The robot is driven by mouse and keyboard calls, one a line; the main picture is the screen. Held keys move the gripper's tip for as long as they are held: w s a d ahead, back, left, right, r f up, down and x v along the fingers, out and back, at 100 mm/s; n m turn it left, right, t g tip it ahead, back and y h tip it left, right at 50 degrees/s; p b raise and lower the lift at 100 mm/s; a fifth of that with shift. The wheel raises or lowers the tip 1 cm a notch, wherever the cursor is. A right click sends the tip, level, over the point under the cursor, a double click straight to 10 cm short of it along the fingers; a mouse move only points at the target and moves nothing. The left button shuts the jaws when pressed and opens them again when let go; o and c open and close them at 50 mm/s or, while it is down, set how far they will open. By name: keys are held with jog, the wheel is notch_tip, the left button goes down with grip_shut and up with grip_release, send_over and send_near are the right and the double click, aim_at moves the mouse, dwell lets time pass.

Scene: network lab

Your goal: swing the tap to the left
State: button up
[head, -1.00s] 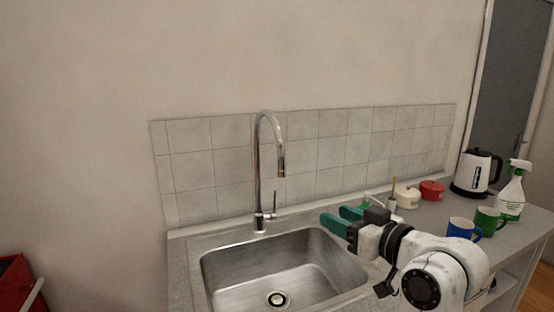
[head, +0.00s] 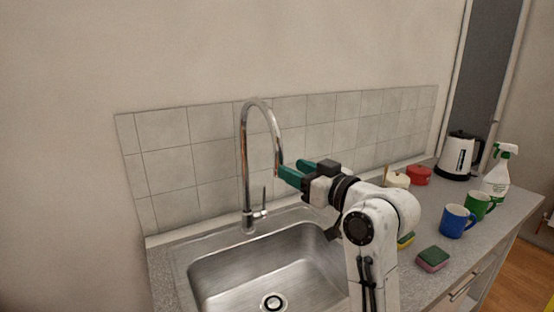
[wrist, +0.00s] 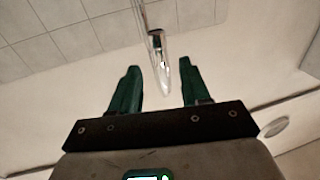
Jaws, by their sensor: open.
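The chrome tap (head: 244,172) stands upright behind the sink, with a tall arched neck. Its spout curves over to the right and ends just left of my gripper's fingertips in the head view. A small lever sticks up at the right of its base. My gripper (head: 290,167) is open, with teal fingers pointing left at the height of the spout's end. In the wrist view, the spout end (wrist: 160,72) appears in the gap between the two fingers (wrist: 158,66), with no clear contact. I cannot tell how deep it sits between them.
The steel sink (head: 215,275) lies below the tap and a tiled splashback (head: 200,155) behind it. On the counter to the right are a sponge (head: 433,259), a blue mug (head: 456,221), a green mug (head: 479,204), a red pot (head: 418,175), a kettle (head: 457,157) and a spray bottle (head: 497,178).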

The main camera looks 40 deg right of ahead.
aim_at(279, 160)
jog(key=w, duration=0.4)
jog(key=w+p, duration=0.1)
jog(key=w, duration=0.1)
jog(key=shift+w+d, duration=0.1)
jog(key=shift+d, duration=0.15)
grip_shut()
dwell(0.3)
